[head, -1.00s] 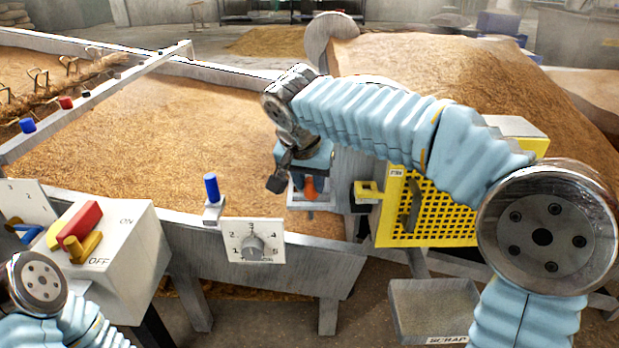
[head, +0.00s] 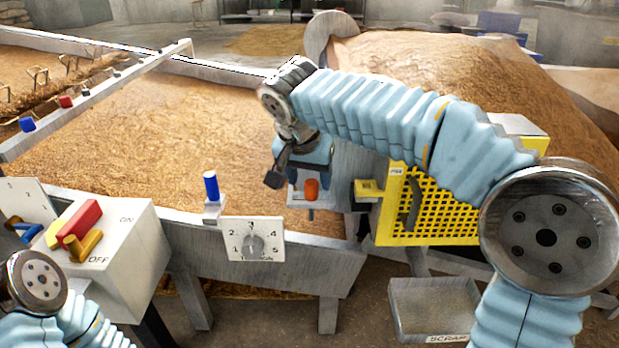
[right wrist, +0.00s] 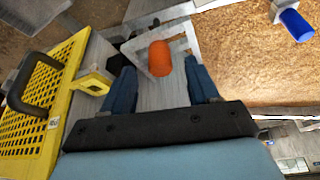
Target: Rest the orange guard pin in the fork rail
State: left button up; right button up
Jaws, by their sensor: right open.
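The orange guard pin (head: 311,189) stands in a pale metal bracket (head: 298,200) at the grain bed's front edge, left of the yellow mesh guard. It also shows in the right wrist view (right wrist: 160,58), with its lower end hidden; I cannot tell how deep it sits. I take this bracket to be the fork rail. My right gripper (head: 308,174) is just above and behind the pin. In the right wrist view its two blue fingers (right wrist: 162,82) are spread apart, with the pin beyond and between them, gripped by neither. My left gripper is out of frame.
The yellow mesh guard (head: 436,210) with its dark handle stands close right of the bracket. A blue peg (head: 211,186) and a dial plate (head: 268,231) are on the left. A switch box (head: 130,240) and scrap tray (head: 402,322) stand in front.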

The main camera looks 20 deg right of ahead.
jog(key=p+v, duration=0.1)
jog(key=v, duration=1.1)
jog(key=shift+r+p, duration=0.25)
jog(key=shift+p, duration=0.15)
jog(key=shift+s, duration=0.1)
